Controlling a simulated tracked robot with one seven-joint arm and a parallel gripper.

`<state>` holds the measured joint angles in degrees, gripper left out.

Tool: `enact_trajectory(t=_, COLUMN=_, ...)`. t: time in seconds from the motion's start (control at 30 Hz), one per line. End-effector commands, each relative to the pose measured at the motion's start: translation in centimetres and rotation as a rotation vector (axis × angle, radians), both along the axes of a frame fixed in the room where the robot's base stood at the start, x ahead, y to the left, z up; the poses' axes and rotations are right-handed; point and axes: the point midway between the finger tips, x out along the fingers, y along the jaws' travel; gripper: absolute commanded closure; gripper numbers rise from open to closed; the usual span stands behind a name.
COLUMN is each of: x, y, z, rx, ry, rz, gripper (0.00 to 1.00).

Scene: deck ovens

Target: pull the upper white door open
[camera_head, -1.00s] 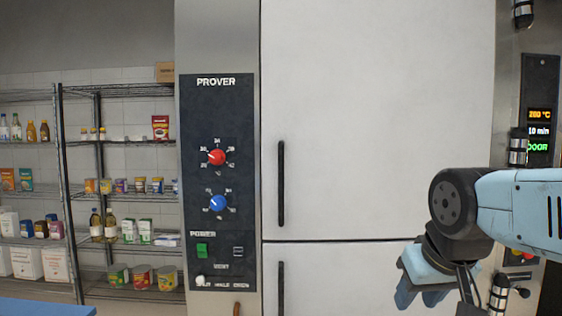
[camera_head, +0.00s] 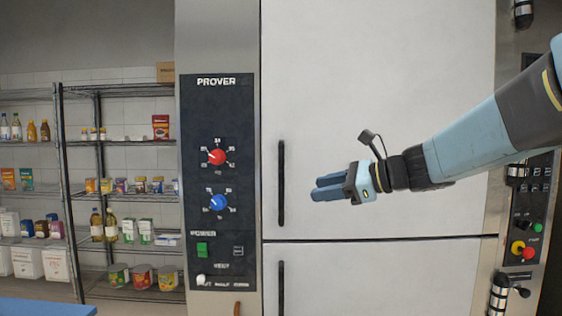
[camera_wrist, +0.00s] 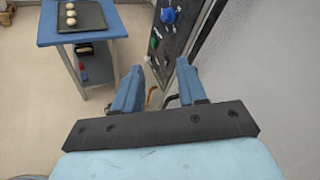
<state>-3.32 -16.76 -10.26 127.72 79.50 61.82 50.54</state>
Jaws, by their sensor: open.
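The upper white door (camera_head: 375,80) fills the middle of the head view and is shut against its frame. Its black vertical bar handle (camera_head: 281,183) is near the door's left edge. My gripper (camera_head: 315,187) is in front of the door, to the right of the handle and apart from it in the picture, with its fingers pointing left. In the wrist view my gripper (camera_wrist: 157,88) is open with nothing between its two blue fingers.
The PROVER control panel (camera_head: 217,130) with red and blue knobs is left of the door. Wire shelves (camera_head: 120,195) with goods stand farther left. A blue table (camera_wrist: 85,22) with a dark tray shows in the wrist view. Another control panel (camera_head: 530,200) is at the right.

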Motion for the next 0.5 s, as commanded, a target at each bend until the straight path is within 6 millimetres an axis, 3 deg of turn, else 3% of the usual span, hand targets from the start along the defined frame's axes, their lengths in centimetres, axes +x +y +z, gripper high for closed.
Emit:
enact_trajectory(t=0.1, x=3.4, y=-0.5, z=2.0, rx=0.207, ry=0.095, rz=-0.079, gripper=0.59)
enact_trajectory(t=0.2, x=5.3, y=-1.2, z=3.3, rx=0.337, ry=0.15, rz=-0.122, gripper=0.59)
enact_trajectory(t=0.5, x=7.6, y=-1.1, z=4.5, rx=0.458, ry=0.198, rz=-0.157, gripper=0.59)
